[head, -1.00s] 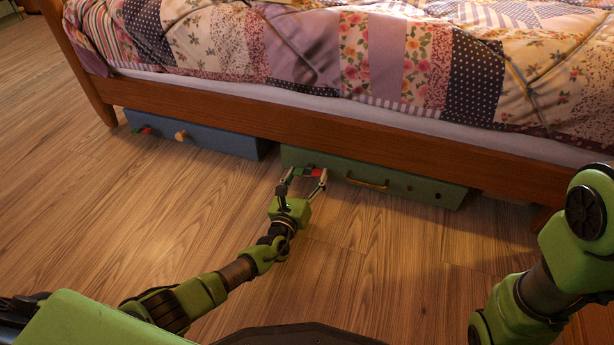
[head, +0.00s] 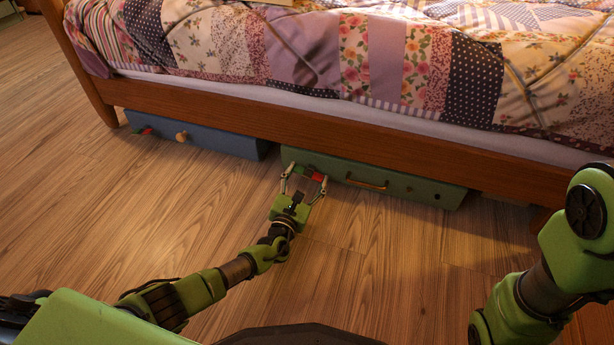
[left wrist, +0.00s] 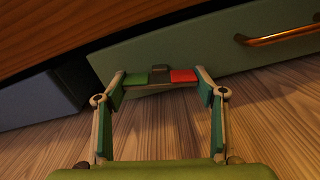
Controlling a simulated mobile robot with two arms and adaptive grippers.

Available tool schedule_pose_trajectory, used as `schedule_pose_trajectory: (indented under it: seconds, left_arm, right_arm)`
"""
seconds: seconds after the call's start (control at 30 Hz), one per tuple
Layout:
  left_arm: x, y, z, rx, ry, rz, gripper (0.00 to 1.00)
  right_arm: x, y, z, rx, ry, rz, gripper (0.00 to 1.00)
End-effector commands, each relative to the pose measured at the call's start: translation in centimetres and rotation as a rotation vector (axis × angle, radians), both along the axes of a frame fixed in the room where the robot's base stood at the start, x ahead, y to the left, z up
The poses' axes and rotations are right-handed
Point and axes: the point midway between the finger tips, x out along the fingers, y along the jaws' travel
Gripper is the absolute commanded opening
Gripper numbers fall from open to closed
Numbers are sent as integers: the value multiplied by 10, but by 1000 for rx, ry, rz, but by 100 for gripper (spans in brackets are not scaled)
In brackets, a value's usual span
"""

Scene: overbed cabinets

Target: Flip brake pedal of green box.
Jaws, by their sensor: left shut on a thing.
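The green box (head: 410,186) lies on the floor under the bed frame, a brass handle on its front. Its brake pedal (left wrist: 160,75) is a small bar, green at the left and red at the right, with a dark piece in the middle. In the head view its red end (head: 318,176) shows. My left gripper (head: 304,175) is at the pedal, one finger at each end; in the left wrist view its fingertips (left wrist: 158,80) are shut on the bar's ends. My right gripper is out of view; only my right arm shows.
A blue box (head: 200,139) with a round wooden knob (head: 181,136) and a red and green pedal (head: 142,131) sits to the left. The bed rail (head: 330,136) runs low above both boxes. The wooden floor (head: 130,220) in front is clear.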

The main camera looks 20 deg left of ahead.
Motion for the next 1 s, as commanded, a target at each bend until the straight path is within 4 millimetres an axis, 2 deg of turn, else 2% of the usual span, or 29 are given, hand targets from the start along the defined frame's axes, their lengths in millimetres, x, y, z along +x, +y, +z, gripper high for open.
schedule_pose_trajectory:
  seconds: [0.53,0.57,0.6,1.0]
  left_arm:
    - [-1,0,-2,38,1,-1,42]
    - [-1,0,-2,38,1,-1,69]
    - [-1,0,-2,38,1,-1,79]
    - [-2,0,-1,34,0,0,81]
  right_arm:
    - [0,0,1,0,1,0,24]
    - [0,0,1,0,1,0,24]
    - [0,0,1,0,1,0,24]
    - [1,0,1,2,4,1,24]
